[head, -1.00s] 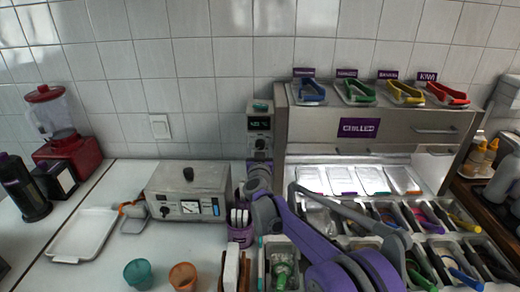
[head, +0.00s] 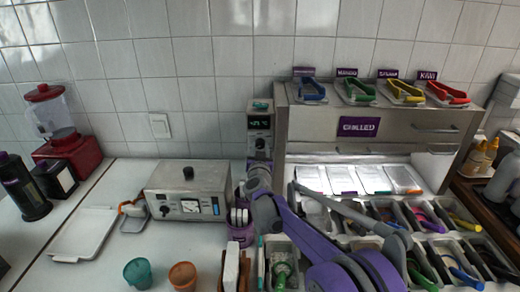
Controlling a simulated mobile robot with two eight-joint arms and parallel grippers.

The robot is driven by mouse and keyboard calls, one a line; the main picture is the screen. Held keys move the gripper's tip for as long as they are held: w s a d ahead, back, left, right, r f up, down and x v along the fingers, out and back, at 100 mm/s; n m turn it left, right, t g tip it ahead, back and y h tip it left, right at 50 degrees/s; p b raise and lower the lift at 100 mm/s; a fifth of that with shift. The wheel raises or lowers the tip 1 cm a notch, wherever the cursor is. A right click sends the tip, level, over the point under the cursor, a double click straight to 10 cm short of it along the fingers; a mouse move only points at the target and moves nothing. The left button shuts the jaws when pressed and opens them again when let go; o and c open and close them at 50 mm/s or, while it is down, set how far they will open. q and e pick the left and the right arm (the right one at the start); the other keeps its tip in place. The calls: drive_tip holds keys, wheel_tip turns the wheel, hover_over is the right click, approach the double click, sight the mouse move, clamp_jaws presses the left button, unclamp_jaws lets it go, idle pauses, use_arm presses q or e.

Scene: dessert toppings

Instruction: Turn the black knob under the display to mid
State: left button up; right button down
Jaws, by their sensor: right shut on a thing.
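A narrow grey control unit with a small dark display (head: 260,123) with green digits stands against the tiled wall, left of the chilled cabinet. The black knob (head: 260,143) is under the display, partly hidden by my gripper. My right gripper (head: 259,156) is in front of the unit's face, shut on the black knob. Its fingers are small and partly covered by the wrist, so the knob's pointer direction cannot be read. My left gripper is not in view.
A grey box with a dial (head: 165,211) and black top knob stands close left of my arm. A purple cup (head: 241,236) stands beside the wrist. Topping bins (head: 412,217) lie under and right of my arm. The counter's left middle holds a white tray (head: 84,236).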

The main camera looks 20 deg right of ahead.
drive_tip(key=m, duration=0.5)
drive_tip(key=shift+b, duration=0.3)
drive_tip(key=m, duration=0.2)
drive_tip(key=shift+m, duration=0.4)
drive_tip(key=m, duration=0.3)
drive_tip(key=shift+m, duration=0.3)
drive_tip(key=m+p, duration=0.1)
drive_tip(key=m, duration=0.4)
drive_tip(key=m+p, duration=0.2)
drive_tip(key=m, duration=0.4)
drive_tip(key=shift+c, duration=2.2)
unclamp_jaws()
